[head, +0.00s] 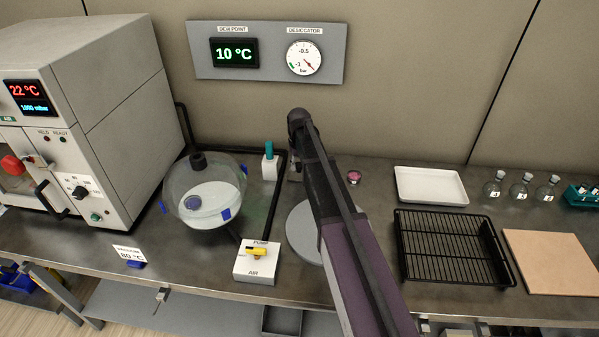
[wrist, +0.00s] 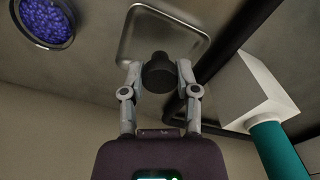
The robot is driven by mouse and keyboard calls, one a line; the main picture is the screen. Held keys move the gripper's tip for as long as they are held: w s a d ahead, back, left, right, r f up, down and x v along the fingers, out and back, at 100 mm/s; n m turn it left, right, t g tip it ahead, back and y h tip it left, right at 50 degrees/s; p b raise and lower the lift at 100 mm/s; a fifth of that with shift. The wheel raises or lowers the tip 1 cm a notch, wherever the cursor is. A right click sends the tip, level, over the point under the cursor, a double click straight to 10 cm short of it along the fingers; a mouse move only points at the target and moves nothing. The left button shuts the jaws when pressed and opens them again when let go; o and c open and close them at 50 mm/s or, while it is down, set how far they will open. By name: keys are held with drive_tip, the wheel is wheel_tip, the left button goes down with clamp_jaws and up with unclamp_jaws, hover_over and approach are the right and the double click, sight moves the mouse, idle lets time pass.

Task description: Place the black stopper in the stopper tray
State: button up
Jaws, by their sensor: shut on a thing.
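The black stopper (wrist: 160,70) is between the two fingertips of my gripper (wrist: 160,76) in the wrist view. My gripper is shut on it. A small square metal tray (wrist: 188,42) with a raised rim lies beyond the stopper, which covers part of it in this view. I take it for the stopper tray. The stopper appears to be above the tray; I cannot tell the exact height or whether they touch. In the head view my own arm hides the gripper, the stopper and most of this tray.
A white valve block (wrist: 250,90) with a teal knob (head: 269,149) and black tubing stand close beside the tray. A dish of blue beads (wrist: 45,20) is on the other side. The glass desiccator (head: 180,185), pump switch box (head: 255,268) and black rack (head: 452,250) stand farther off.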

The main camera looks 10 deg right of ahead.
sight(299, 164)
drive_tip(key=shift+f+b, duration=0.45)
drive_tip(key=shift+f, duration=0.35)
drive_tip(key=shift+f, duration=0.2)
drive_tip(key=o, duration=0.8)
drive_tip(key=shift+r, duration=0.2)
wheel_tip(299, 164, up, 12)
drive_tip(key=p, duration=1.2)
drive_tip(key=shift+m, duration=0.9)
drive_tip(key=s, duration=2.9)
drive_tip(key=shift+d, duration=0.1)
